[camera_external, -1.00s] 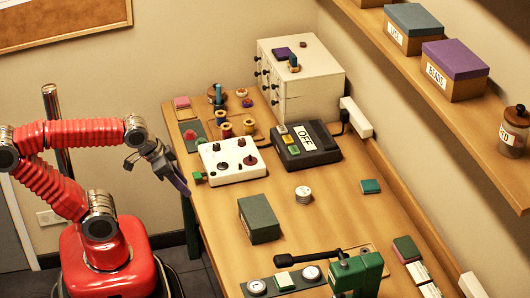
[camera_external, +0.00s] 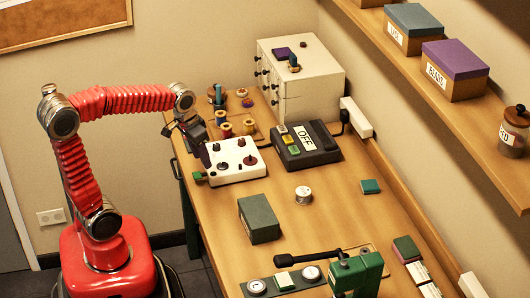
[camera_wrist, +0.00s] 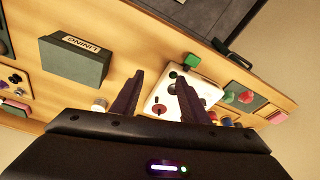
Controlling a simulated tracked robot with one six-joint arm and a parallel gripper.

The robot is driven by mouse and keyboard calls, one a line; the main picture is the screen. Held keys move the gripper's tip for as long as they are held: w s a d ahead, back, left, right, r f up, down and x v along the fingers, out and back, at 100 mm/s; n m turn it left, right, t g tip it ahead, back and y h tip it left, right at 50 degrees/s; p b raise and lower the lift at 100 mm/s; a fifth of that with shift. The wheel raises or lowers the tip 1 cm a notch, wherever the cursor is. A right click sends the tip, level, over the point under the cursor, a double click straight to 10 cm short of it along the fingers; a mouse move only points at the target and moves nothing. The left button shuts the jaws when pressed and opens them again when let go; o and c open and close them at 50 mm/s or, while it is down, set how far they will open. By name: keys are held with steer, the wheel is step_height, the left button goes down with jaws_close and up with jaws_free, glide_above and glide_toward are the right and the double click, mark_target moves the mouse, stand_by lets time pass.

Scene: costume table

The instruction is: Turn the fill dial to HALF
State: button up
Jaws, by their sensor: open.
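A white control panel (camera_external: 236,174) lies on the table's left side, with several black knobs and a dark red dial (camera_external: 250,160) on top. Its labels are too small to read, so I cannot tell which knob is the fill dial or where it points. My gripper (camera_external: 206,164) is over the panel's left edge, pointing down, with its jaws apart and empty. In the wrist view the white panel (camera_wrist: 196,83) shows between and beyond my open fingers, and the red dial (camera_wrist: 158,110) is near the left finger. The right finger hides part of the panel.
A dark device marked OFF (camera_external: 307,152) stands right of the panel, with thread spools (camera_external: 224,129) behind. A green block (camera_external: 198,176) sits at the panel's left edge. A dark green box (camera_external: 259,219) stands in front. The table's middle right is mostly clear.

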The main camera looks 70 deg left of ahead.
steer(key=w+a+n+g, duration=0.1)
steer(key=w+a, duration=0.3)
steer(key=a, duration=0.4)
steer(key=w+a+n+g, duration=0.1)
steer(key=w+a, duration=0.3)
steer(key=a, duration=0.5)
step_height(320, 180, up, 4)
steer(key=m, duration=0.1)
glide_above(216, 145)
steer(key=shift+w+a+h, duration=0.1)
steer(key=shift+h, duration=0.3)
steer(key=shift+f, duration=0.1)
step_height(216, 145, down, 14)
steer(key=shift+r, duration=0.15)
jaws_close()
